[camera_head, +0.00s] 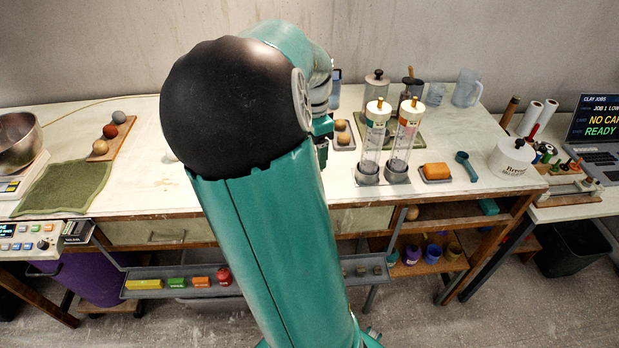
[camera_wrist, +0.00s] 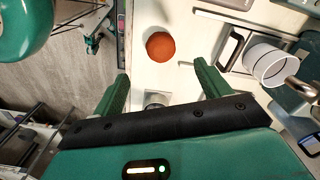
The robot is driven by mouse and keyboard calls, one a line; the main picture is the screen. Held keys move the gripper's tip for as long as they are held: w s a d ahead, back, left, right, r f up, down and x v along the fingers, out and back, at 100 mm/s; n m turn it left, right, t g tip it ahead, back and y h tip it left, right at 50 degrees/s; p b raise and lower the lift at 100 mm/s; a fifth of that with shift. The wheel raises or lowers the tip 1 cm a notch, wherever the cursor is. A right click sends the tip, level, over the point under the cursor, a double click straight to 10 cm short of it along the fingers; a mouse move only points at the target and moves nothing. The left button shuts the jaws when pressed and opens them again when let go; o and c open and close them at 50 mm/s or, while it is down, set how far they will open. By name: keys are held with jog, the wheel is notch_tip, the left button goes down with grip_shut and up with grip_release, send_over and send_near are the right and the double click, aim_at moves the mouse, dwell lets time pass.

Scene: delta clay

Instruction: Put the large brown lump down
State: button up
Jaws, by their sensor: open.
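A round reddish-brown lump (camera_wrist: 160,46) rests on the pale worktop in the wrist view, just beyond my fingertips and roughly centred between them. I take it to be the large brown lump; my arm seems to hide it in the head view. My gripper (camera_wrist: 161,72) is open, its two green fingers apart with nothing between them. In the head view my arm covers most of the gripper.
The worktop (camera_head: 450,130) carries two clear cylinders (camera_head: 371,140) (camera_head: 403,140), an orange block (camera_head: 436,171) and a white tub (camera_head: 510,158) at right. Several small balls lie on a wooden board (camera_head: 122,138) at left, near a green cloth (camera_head: 64,186). A white cup (camera_wrist: 268,62) shows in the wrist view.

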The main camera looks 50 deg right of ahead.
notch_tip(320, 180, down, 5)
jog(key=shift+d+r, duration=0.1)
notch_tip(320, 180, down, 5)
jog(key=shift+w+f, duration=0.1)
jog(key=shift+c, duration=0.5)
jog(key=c, duration=1.1)
